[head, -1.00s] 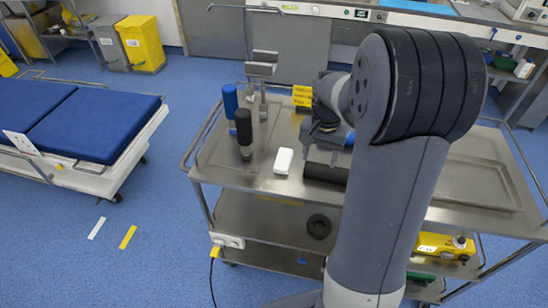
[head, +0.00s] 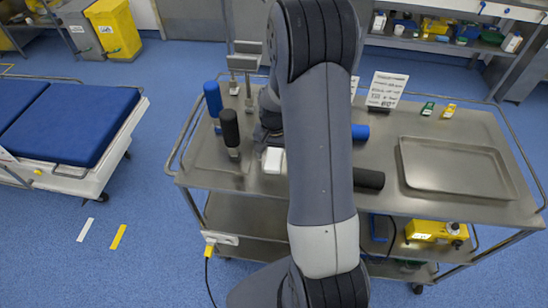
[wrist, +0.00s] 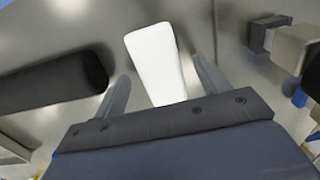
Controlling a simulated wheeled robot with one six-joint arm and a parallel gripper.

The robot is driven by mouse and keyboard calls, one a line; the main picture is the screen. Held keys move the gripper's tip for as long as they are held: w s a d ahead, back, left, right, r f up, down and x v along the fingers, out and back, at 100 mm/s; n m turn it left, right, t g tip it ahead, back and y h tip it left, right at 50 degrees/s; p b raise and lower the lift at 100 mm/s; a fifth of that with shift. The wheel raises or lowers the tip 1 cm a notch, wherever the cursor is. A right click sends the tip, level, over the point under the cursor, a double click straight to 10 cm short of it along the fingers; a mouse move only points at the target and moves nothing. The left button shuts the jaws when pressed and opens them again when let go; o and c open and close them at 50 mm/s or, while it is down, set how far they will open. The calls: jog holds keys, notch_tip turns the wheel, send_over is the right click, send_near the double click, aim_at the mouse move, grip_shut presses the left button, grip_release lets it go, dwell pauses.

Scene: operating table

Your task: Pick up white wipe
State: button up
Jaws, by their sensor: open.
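The white wipe (head: 272,160) is a small white block lying on the steel cart top, just left of my arm in the head view. In the wrist view the white wipe (wrist: 156,62) lies between the two grey fingers, its near end hidden by the gripper body. My gripper (wrist: 162,85) is open, with a finger on each side of the wipe and a visible gap to each.
A black cylinder (wrist: 50,78) lies close to the left finger. A steel tray (head: 455,167) lies at the right. A sign (head: 386,90) stands at the back.

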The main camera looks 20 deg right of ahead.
aim_at(274, 157)
jog(key=shift+f, duration=0.1)
jog(key=c, duration=1.1)
jog(key=shift+o, duration=0.2)
notch_tip(274, 157, up, 10)
jog(key=b, duration=0.1)
jog(key=o, duration=0.5)
jog(key=shift+c, duration=0.2)
jog(key=c, duration=0.4)
